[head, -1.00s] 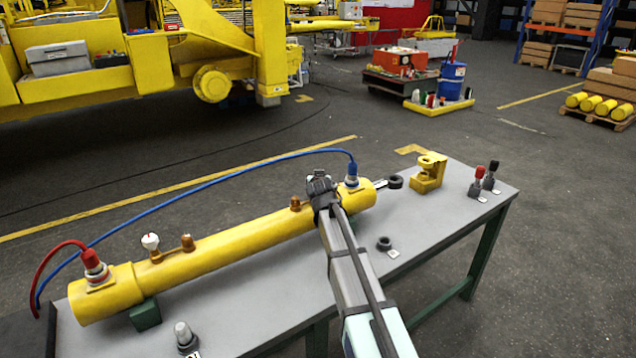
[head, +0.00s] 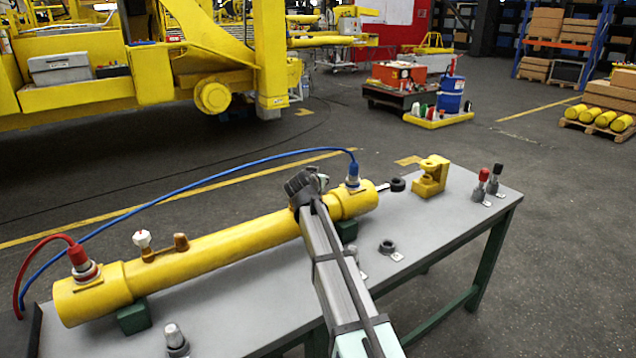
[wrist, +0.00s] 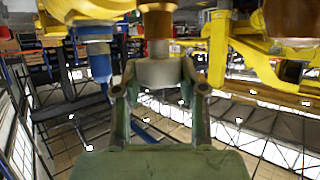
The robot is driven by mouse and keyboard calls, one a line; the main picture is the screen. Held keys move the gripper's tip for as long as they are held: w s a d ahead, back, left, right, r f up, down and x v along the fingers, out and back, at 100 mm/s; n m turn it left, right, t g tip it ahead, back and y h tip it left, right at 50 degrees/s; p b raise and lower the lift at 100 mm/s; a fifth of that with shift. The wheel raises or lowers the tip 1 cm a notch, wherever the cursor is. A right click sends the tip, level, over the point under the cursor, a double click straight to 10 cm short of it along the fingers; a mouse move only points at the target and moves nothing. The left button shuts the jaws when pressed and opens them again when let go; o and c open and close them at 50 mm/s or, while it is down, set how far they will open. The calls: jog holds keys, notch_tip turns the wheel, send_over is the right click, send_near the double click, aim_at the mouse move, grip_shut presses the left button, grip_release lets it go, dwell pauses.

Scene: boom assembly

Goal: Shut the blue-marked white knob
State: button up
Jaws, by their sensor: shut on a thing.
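My gripper (head: 303,184) is at the right part of the yellow cylinder (head: 225,243), just left of the blue hose fitting (head: 353,176). In the wrist view the two fingers of my gripper (wrist: 158,76) are shut on a pale grey-white knob (wrist: 157,72), below a copper-coloured stem (wrist: 157,30). In the head view my gripper hides this knob, and no blue mark can be made out on it. The blue fitting also shows in the wrist view (wrist: 98,62), left of the fingers. Another white knob (head: 142,238) stands near the red hose fitting (head: 80,260).
The cylinder lies on green supports on a grey table (head: 262,297). A blue hose (head: 200,187) arcs behind it. A yellow clamp block (head: 431,177), a black ring (head: 387,246) and red and black-topped parts (head: 481,183) stand at the right. A grey-capped part (head: 175,338) stands in front.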

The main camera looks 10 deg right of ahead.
jog(key=shift+f, duration=0.1)
jog(key=o, duration=1.2)
jog(key=shift+c, duration=0.2)
jog(key=v, duration=1.2)
jog(key=shift+a, duration=0.1)
